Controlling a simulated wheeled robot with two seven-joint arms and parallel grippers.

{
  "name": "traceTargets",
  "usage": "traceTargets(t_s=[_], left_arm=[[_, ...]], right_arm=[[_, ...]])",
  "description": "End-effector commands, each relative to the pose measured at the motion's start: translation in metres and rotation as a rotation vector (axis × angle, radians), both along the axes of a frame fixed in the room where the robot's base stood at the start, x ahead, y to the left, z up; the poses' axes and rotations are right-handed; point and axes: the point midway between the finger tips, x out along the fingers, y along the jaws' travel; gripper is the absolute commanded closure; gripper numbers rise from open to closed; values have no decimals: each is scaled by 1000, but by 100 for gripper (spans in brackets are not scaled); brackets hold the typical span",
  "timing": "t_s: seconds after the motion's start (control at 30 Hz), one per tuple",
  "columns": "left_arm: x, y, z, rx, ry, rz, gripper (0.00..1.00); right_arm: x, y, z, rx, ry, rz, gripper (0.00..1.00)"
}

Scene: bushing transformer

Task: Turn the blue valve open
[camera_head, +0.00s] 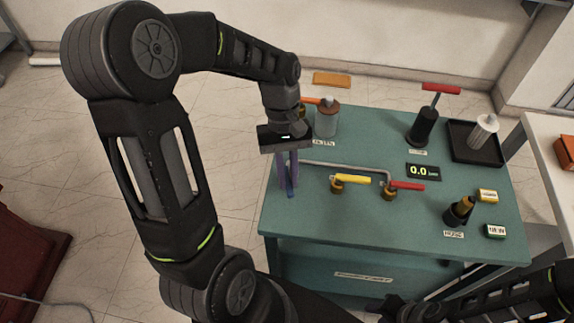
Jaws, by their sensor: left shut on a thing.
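The blue valve (291,192) is at the left end of a grey pipe on the green workbench. Its blue handle shows as a narrow strip between and below the fingers of my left gripper (288,178). That gripper points down and is shut on the handle; its fingers and palm hide most of the valve. A yellow valve handle (351,178) and a red valve handle (407,185) lie to the right along the pipe. My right gripper (388,304) is low at the bottom edge, apart from the bench top, and its jaws are unclear.
The green bench (330,232) carries a silver canister (326,121), a red-handled pump (423,125), a display reading 0.0 (423,171), a black tray (460,150) and a dark holder (457,213). A white table (556,190) stands at right. The bench's front middle is clear.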

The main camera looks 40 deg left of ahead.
Motion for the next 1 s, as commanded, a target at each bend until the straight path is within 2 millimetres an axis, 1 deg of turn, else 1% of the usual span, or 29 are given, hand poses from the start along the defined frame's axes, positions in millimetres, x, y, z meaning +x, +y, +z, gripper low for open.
traceTargets(t_s=[0.2, 0.43, 0.63, 1.0], left_arm=[[-5, 3, 1, 4, -1, -172, 100], [-7, 7, 0, 3, -2, -294, 100], [-7, 8, 0, 4, -2, -341, 100], [-7, 9, 0, 4, -3, -349, 100]], right_arm=[[0, 0, 3, -1, 1, -1, 64], [0, -1, 4, -2, 2, -1, 64], [-1, -1, 4, -2, 2, -1, 64], [-1, 0, 4, -2, 2, -1, 64]])
